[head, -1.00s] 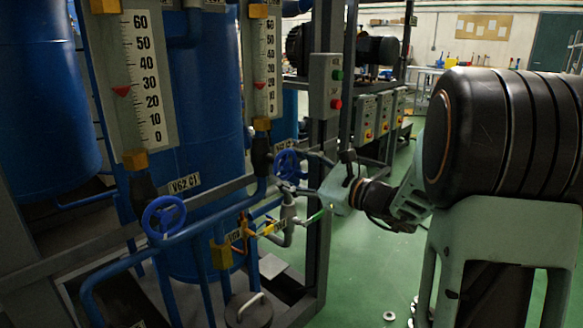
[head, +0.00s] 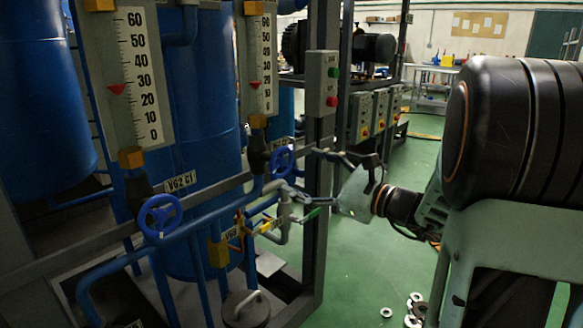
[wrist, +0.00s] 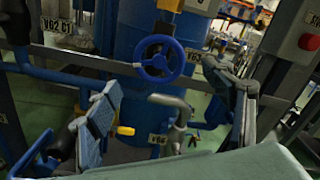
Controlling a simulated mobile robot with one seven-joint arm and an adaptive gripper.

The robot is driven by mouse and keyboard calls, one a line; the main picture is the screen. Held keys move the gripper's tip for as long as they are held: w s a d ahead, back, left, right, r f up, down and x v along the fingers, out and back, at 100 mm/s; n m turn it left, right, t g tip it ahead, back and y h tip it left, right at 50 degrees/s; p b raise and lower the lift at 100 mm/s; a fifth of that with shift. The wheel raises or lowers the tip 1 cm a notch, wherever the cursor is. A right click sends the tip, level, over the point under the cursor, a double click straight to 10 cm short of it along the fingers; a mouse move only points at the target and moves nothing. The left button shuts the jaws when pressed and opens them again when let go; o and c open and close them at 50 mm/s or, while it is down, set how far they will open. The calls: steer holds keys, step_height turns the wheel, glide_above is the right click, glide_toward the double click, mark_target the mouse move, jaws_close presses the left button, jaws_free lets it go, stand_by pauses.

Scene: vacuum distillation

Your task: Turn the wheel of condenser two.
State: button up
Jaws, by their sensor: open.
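The blue handwheel of the right-hand column (head: 281,160) sits on the pipework below the second gauge. It appears to be condenser two's wheel; its label is only partly legible. In the wrist view the wheel (wrist: 158,59) lies ahead, between the spread fingers. My gripper (head: 308,177) is open and empty, just right of the wheel, its fingers pointing at it. In the wrist view my gripper (wrist: 162,78) has one finger at left and one at right. Neither finger visibly touches the rim.
Another blue wheel (head: 160,215), near a label reading VG2 C1, is at left. A grey upright post (head: 320,225) and a button box (head: 322,85) stand close to my gripper. Yellow-handled valves (head: 270,225) and pipes lie below. Green floor at right is mostly open.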

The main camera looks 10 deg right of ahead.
steer(key=v, duration=0.6)
steer(key=shift+s+d, duration=0.2)
